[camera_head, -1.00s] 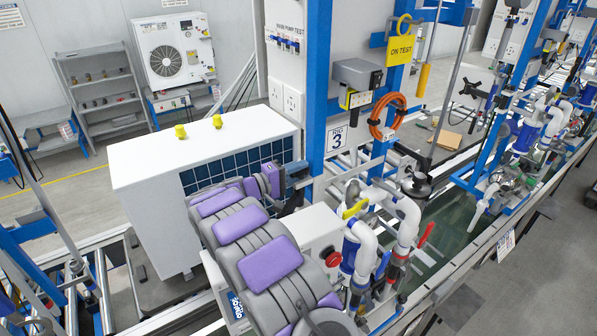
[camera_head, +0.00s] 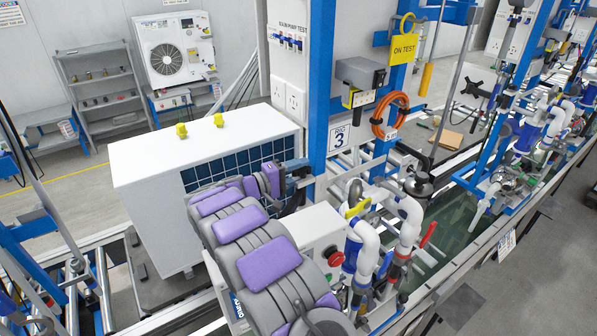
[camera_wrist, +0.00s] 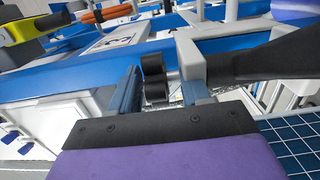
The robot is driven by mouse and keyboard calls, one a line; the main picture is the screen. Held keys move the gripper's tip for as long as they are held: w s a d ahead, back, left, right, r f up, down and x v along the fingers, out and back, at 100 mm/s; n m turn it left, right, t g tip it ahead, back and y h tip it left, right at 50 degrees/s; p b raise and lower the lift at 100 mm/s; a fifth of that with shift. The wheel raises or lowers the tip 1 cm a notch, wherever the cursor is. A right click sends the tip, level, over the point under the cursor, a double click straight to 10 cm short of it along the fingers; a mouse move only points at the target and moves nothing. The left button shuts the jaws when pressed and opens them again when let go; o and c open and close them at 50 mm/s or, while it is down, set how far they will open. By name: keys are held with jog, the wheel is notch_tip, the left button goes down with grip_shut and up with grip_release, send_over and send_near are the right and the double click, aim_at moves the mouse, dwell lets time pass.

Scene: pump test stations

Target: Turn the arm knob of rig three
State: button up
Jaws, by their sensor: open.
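Rig three carries a white "RIG 3" label (camera_head: 342,135) on its blue post (camera_head: 318,90). My gripper (camera_head: 298,180) is at the end of my grey and purple arm, close to the lower part of this post. In the wrist view my gripper (camera_wrist: 162,88) shows two blue fingers standing apart. A black lobed knob (camera_wrist: 153,64) appears between the fingers, nearer the left one, on a light metal fitting. No clear contact shows. In the head view the knob is hidden or too small to make out.
A white box unit (camera_head: 190,150) with two yellow caps stands left of my gripper. White pipes (camera_head: 408,230), a yellow valve handle (camera_head: 358,208) and a red emergency button (camera_head: 333,257) are to the right. An orange hose coil (camera_head: 390,115) hangs behind.

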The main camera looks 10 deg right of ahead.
jog(key=b+v, duration=0.2)
jog(key=v, duration=1.5)
jog(key=shift+a+f, duration=0.15)
jog(key=shift+f, duration=0.05)
jog(key=shift+o, duration=0.4)
jog(key=shift+w, duration=0.1)
